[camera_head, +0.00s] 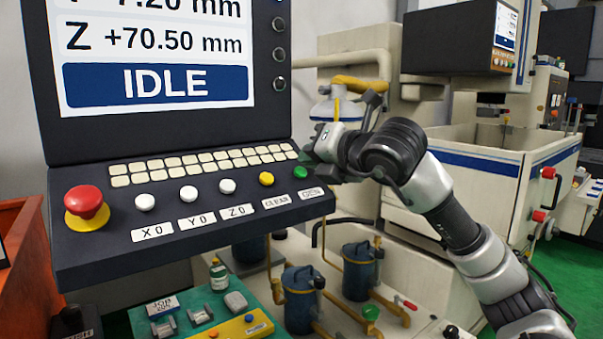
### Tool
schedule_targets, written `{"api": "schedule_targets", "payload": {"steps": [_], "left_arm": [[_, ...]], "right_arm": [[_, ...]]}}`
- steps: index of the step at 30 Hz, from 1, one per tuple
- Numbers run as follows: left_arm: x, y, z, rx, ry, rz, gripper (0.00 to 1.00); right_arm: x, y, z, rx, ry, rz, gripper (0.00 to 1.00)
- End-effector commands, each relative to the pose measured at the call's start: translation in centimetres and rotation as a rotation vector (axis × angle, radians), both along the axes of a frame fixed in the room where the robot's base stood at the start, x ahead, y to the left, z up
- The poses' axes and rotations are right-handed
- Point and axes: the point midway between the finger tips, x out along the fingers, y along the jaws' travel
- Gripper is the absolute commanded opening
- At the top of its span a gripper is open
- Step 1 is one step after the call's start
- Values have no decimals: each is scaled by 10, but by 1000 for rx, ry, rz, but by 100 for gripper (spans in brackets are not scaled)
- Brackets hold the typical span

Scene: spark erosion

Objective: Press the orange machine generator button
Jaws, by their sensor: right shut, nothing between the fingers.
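The dark control panel (110,238) fills the left of the head view. Its green button (300,172) sits at the right end of the button row, above a small label (312,193) that seems to read GEN. A yellow-orange button (266,179) is left of it, above the CLEAR label (275,202). My right gripper (309,160) is shut and empty, at the panel's right edge close to the green button. I cannot tell whether it touches the button. My left gripper is not in view.
A red mushroom button (85,203) and white buttons (188,194) share the panel. The screen (150,50) above reads IDLE. Blue canisters (300,298) and a green tray (215,318) with small parts lie below. A cream machine tank (480,175) stands behind my right arm.

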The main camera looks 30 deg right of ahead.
Motion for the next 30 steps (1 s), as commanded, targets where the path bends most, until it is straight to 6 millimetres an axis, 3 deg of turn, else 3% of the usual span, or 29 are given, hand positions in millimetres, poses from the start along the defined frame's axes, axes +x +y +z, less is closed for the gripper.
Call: {"api": "schedule_targets", "payload": {"steps": [30], "left_arm": [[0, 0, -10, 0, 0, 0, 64]], "right_arm": [[6, 1, -9, 1, 1, 0, 0]]}}
